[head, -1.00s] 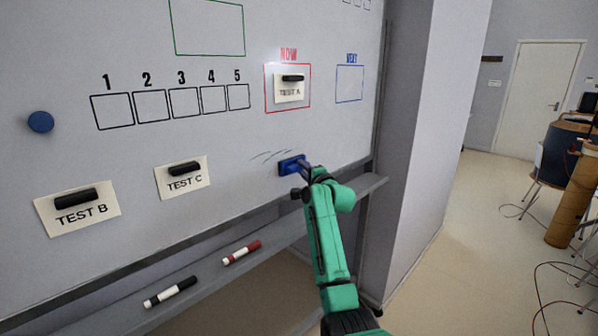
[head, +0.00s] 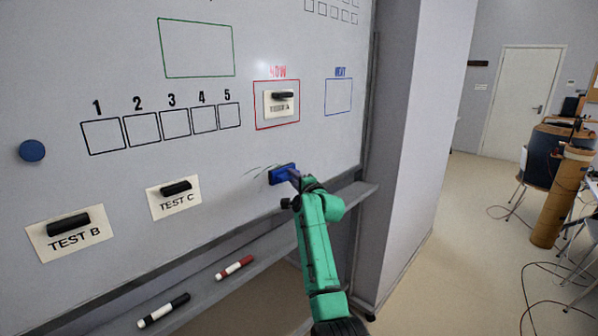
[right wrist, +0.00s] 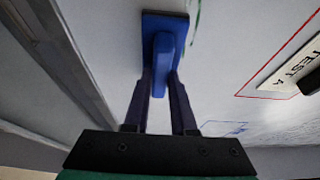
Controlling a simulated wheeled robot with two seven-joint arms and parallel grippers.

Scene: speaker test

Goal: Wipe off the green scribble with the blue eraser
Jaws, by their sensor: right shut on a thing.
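The blue eraser (head: 280,174) is held against the whiteboard by my right gripper (head: 295,180). My right gripper is shut on the eraser's raised grip; in the right wrist view the fingers (right wrist: 162,82) pinch the blue eraser (right wrist: 164,35). The scribble (head: 257,171) shows as a few thin dark strokes directly left of the eraser; the eraser seems to cover its right end. In the right wrist view a green stroke of the scribble (right wrist: 195,22) lies just right of the eraser. My left gripper is not in view.
Cards TEST B (head: 69,238) and TEST C (head: 175,202) sit left of the scribble. Card TEST A (head: 281,108) is above, in the red box. A ledge (head: 205,291) below holds a black marker (head: 163,310) and red marker (head: 234,268). A blue round magnet (head: 32,151) is far left.

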